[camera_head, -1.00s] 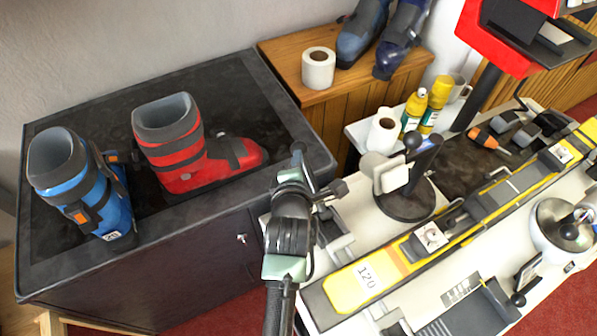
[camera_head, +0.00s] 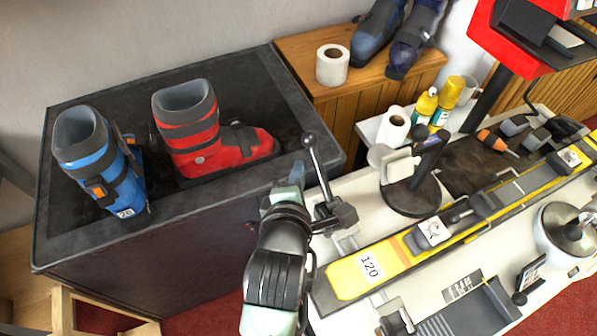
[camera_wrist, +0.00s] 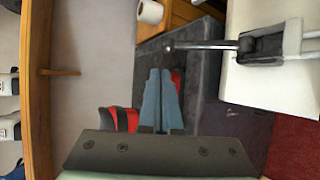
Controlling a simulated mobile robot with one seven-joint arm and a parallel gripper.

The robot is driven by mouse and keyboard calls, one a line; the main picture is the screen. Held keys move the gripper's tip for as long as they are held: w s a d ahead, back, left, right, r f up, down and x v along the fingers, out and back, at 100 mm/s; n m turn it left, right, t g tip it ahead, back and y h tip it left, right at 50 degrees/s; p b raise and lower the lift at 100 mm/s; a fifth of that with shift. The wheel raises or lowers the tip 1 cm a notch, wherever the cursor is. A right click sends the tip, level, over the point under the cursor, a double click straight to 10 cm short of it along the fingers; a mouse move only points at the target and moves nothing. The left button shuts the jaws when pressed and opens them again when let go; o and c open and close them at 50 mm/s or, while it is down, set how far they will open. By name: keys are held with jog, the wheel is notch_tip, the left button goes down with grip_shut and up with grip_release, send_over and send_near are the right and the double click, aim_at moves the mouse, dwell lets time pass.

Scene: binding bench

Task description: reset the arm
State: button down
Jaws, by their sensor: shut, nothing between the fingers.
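My gripper (camera_wrist: 160,74) is shut and empty in the wrist view, its two blue-grey fingers side by side. In the head view my gripper (camera_head: 294,176) is beside the right front corner of the dark cabinet, partly hidden by my own wrist. It touches nothing that I can make out. Behind the fingers in the wrist view a red boot (camera_wrist: 120,118) partly shows. In the head view the red boot (camera_head: 205,140) and a blue boot (camera_head: 95,165) stand on the cabinet, clear of my gripper.
The dark cabinet (camera_head: 110,255) is at left. A clamp lever (camera_head: 318,165) rises close to my gripper. A paper roll (camera_head: 332,65) stands on the wooden cabinet.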

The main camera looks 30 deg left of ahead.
jog(key=shift+s+r, duration=0.1)
dwell(0.5)
jog(key=w+d+r+m+t, duration=0.2)
jog(key=d+r+m+t, duration=0.15)
jog(key=r, duration=0.55)
jog(key=w+d+r+m+t+h, duration=0.15)
jog(key=r+m, duration=0.35)
jog(key=r, duration=0.5)
jog(key=w+d+r+m+t+y, duration=0.1)
jog(key=w+d+r+m+t, duration=0.25)
jog(key=r, duration=0.55)
jog(key=s+d+r+m+t+h, duration=0.1)
jog(key=s+d+r+m+t, duration=0.1)
jog(key=r, duration=0.5)
jog(key=s+d+r+m+t+h, duration=0.1)
jog(key=s+d+r+m+t, duration=0.1)
jog(key=s+r+m, duration=0.3)
jog(key=s+d+r+m+t+h, duration=0.2)
jog(key=s+d+r+m, duration=0.2)
jog(key=r, duration=0.6)
jog(key=shift+r+m+t, duration=0.2)
jog(key=shift+m+t, duration=0.15)
jog(key=shift+m, duration=0.65)
jog(key=shift+f, duration=0.1)
